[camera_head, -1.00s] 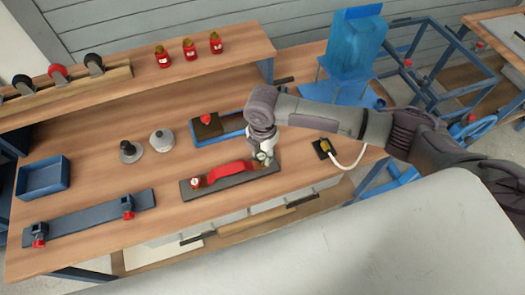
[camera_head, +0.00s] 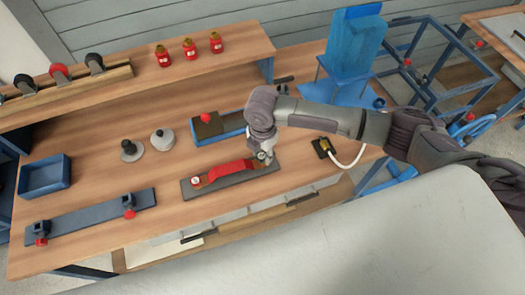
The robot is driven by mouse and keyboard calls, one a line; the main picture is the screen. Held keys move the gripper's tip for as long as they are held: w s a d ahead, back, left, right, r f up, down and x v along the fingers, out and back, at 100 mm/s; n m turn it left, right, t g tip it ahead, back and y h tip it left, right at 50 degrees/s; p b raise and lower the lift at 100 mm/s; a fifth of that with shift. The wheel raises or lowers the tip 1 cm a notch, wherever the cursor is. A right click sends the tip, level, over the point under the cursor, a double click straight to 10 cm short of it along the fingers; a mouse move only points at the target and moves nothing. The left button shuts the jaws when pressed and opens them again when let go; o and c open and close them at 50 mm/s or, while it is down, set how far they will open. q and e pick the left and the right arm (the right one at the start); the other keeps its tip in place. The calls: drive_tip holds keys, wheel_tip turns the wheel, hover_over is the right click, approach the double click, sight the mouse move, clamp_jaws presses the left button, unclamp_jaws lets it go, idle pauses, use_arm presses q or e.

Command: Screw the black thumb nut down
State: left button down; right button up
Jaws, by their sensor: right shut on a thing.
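My right gripper (camera_head: 264,157) points down at the right end of a red curved part (camera_head: 230,171). The red part lies along a dark grey plate (camera_head: 203,189) at the middle of the bench. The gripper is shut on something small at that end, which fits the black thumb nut. The fingers hide it, so its colour and height on its stud cannot be told. At the plate's left end is a small round fitting with a white face and some red (camera_head: 195,182). My left gripper is not in view.
The wooden bench (camera_head: 95,181) also bears a blue tray (camera_head: 44,176), a long plate with red-knobbed clamps (camera_head: 90,216), two round-based pieces (camera_head: 162,138) and a blue block with a red knob (camera_head: 206,126). A white hose (camera_head: 347,160) lies at the right.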

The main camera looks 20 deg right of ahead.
drive_tip(key=shift+f, duration=0.45)
idle(0.3)
drive_tip(key=shift+p, duration=0.35)
idle(0.5)
drive_tip(key=shift+f, duration=0.4)
idle(0.8)
drive_tip(key=m+p, duration=0.4)
drive_tip(key=m, duration=0.1)
drive_tip(key=m+p, duration=0.3)
drive_tip(key=m, duration=0.2)
drive_tip(key=m+p, duration=0.4)
drive_tip(key=shift+s+a+r+m+p, duration=0.2)
drive_tip(key=shift+s+r+m+p, duration=0.1)
drive_tip(key=shift+s+m, duration=0.1)
drive_tip(key=shift+f+m, duration=0.15)
drive_tip(key=shift+m, duration=0.65)
drive_tip(key=shift+f+m, duration=0.2)
drive_tip(key=shift+m, duration=1.4)
drive_tip(key=o, duration=0.8)
